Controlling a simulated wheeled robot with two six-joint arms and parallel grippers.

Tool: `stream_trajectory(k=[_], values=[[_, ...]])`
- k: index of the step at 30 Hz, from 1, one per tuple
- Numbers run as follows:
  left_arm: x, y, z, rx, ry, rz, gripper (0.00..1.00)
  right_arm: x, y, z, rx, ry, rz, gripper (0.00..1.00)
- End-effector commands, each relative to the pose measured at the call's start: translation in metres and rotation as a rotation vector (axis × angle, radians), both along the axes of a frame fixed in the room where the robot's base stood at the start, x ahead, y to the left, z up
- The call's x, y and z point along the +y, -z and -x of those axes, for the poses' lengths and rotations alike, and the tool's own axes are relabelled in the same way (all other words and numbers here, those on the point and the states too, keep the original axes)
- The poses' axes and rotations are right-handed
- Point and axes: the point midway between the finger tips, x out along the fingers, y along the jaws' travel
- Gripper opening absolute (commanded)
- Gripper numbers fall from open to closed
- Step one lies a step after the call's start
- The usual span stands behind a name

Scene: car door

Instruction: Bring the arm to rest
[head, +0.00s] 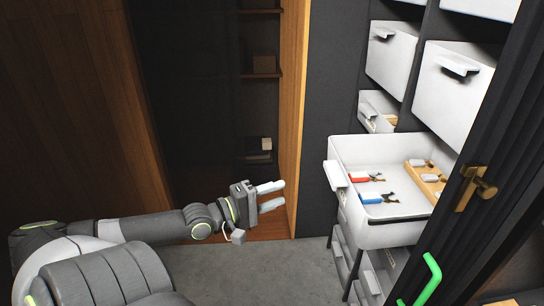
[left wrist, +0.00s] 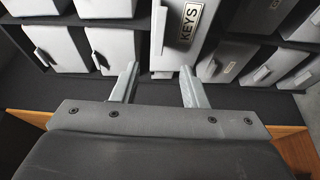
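My left arm reaches in from the left in the head view. My left gripper (head: 280,194) is open and empty, with its two fingers apart and pointing right. It is in the air to the left of a pulled-out white drawer (head: 345,148), not touching it. In the left wrist view the gripper (left wrist: 158,78) shows both fingers spread, with nothing between them. Beyond them is a white drawer front with a KEYS label (left wrist: 189,20). My right gripper is not in the head view.
The open drawer holds a red-tagged key (head: 366,176), a blue-tagged key (head: 372,198) and a wooden holder (head: 428,183) with keys. Other white drawers (head: 455,85) fill the rack. A dark door with a brass handle (head: 474,187) stands at right. Grey floor (head: 260,268) is clear below the gripper.

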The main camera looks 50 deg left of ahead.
Motion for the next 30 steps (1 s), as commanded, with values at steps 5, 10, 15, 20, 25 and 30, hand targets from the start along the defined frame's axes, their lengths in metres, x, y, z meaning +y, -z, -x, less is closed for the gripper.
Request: stream_trajectory(k=[5, 10, 15, 20, 25, 30], values=[[0.001, 0.000, 0.005, 0.000, 0.000, -0.001, 0.40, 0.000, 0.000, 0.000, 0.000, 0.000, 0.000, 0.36], [0.001, 0.000, 0.005, 0.000, 0.000, 0.000, 0.40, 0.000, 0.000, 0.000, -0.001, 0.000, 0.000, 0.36], [0.001, 0.000, 0.005, 0.000, 0.000, 0.000, 0.40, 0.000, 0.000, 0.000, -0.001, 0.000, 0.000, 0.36], [0.001, 0.000, 0.005, 0.000, 0.000, 0.000, 0.40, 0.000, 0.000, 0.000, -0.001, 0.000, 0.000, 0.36], [0.012, 0.015, 0.004, 0.005, -0.031, -0.042, 0.40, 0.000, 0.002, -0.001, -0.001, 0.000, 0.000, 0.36], [0.060, 0.094, 0.006, 0.067, -0.159, -0.274, 0.40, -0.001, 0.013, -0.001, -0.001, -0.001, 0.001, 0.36]])
